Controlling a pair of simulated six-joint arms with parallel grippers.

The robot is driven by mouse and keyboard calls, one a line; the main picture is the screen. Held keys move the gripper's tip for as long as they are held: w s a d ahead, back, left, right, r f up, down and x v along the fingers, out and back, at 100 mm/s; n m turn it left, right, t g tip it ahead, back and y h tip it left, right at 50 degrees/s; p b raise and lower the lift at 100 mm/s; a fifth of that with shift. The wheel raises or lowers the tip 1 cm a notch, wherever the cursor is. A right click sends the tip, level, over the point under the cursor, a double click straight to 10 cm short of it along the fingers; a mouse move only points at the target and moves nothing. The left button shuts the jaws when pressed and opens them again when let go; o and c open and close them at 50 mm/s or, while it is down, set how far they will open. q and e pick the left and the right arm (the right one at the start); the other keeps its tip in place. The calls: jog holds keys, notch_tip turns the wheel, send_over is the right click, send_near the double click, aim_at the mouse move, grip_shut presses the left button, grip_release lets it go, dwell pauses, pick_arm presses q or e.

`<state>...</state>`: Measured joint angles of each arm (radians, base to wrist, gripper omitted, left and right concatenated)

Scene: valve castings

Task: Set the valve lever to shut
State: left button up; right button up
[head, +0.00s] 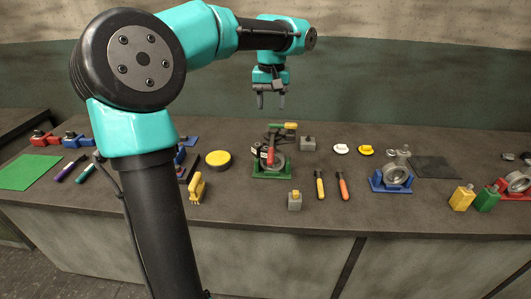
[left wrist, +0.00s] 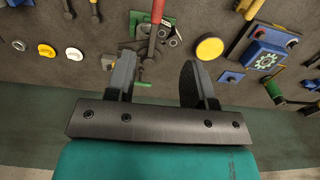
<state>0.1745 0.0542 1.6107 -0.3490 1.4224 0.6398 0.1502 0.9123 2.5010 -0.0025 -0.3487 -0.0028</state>
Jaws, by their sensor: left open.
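A valve casting with a round grey ring stands on a green base (head: 272,171) in the middle of the bench. A red lever (head: 270,156) stands up at its front, with dark parts beside it. The lever also shows at the top of the left wrist view (left wrist: 154,32), beyond the fingers. My left gripper (head: 270,105) is open and empty, hanging fingers down above and behind the casting, apart from it. Its two fingers also show in the left wrist view (left wrist: 157,65). My right gripper is not in view. The lever's exact setting is too small to tell.
A yellow disc (head: 218,159) and a yellow-handled brush (head: 197,188) lie left of the casting. Two screwdrivers (head: 343,186) lie to its right. A blue-based casting (head: 391,187) stands farther right. A grey block (head: 308,144) is close by. My arm hides part of the bench's left.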

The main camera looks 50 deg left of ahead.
aim_at(271, 154)
pick_arm(q)
jog(key=shift+f, duration=0.2)
notch_tip(271, 154, down, 17)
jog(key=shift+f, duration=0.1)
dwell(0.6)
jog(key=shift+c, duration=0.3)
grip_shut()
